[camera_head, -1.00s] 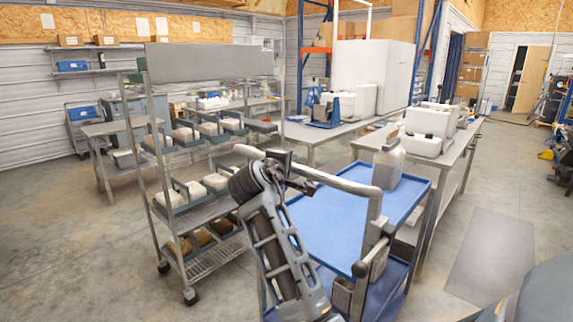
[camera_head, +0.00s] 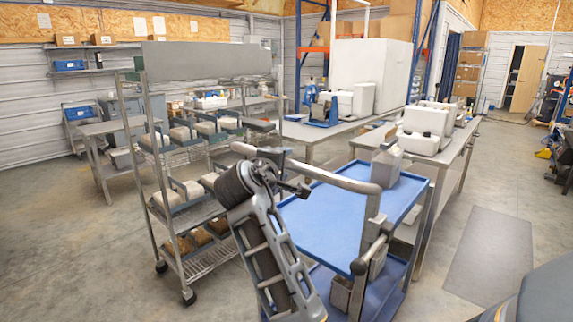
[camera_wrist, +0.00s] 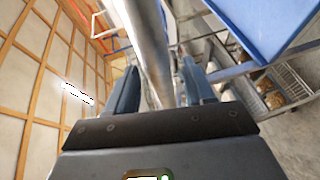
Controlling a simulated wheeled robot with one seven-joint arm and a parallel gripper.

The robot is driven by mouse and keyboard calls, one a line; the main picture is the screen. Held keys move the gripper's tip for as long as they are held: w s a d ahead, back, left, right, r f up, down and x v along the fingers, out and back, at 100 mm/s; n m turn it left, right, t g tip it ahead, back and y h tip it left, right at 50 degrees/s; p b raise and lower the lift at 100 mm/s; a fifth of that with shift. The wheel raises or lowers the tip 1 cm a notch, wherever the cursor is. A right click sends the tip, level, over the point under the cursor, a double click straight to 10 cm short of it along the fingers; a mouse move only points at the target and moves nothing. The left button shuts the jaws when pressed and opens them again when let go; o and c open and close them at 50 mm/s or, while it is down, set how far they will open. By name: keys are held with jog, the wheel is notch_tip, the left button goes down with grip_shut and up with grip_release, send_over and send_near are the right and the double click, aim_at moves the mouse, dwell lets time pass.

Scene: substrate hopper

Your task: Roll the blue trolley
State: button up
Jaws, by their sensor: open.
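The blue trolley (camera_head: 330,215) stands in front of me, with a blue top shelf, a blue lower shelf and a grey tubular handle (camera_head: 335,180) at its near end. My gripper (camera_head: 298,188) is at the handle, left of its middle, partly hidden by my arm. In the wrist view my gripper (camera_wrist: 158,68) is open, with one finger on each side of the metal handle bar (camera_wrist: 146,38). The bar runs between the fingers; I cannot tell whether either finger touches it. The trolley's blue shelf (camera_wrist: 258,22) shows at upper right there.
A wire rack (camera_head: 180,215) on casters, holding trays of blocks, stands close on the left.

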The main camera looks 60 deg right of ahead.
jog(key=shift+v, duration=1.9)
jog(key=a+f+n+t+y, duration=0.4)
jog(key=a+f+t, duration=0.3)
jog(key=a+f, duration=0.55)
jog(key=s+a+f+n+t+y, duration=0.25)
jog(key=s+a+f+y, duration=0.25)
jog(key=s+a+f, duration=0.25)
jog(key=s+a+f+m+t+y, duration=0.25)
jog(key=s+a+y, duration=0.25)
jog(key=s+a, duration=0.65)
jog(key=s+a+r+m+y, duration=0.1)
jog(key=s+a+r+m, duration=0.2)
jog(key=s+r, duration=0.3)
jog(key=s+m, duration=0.1)
jog(key=s, duration=0.3)
jog(key=shift+s+a+r+t+y, duration=0.3)
jog(key=shift+s+t+y, duration=0.05)
jog(key=shift+t+y, duration=0.05)
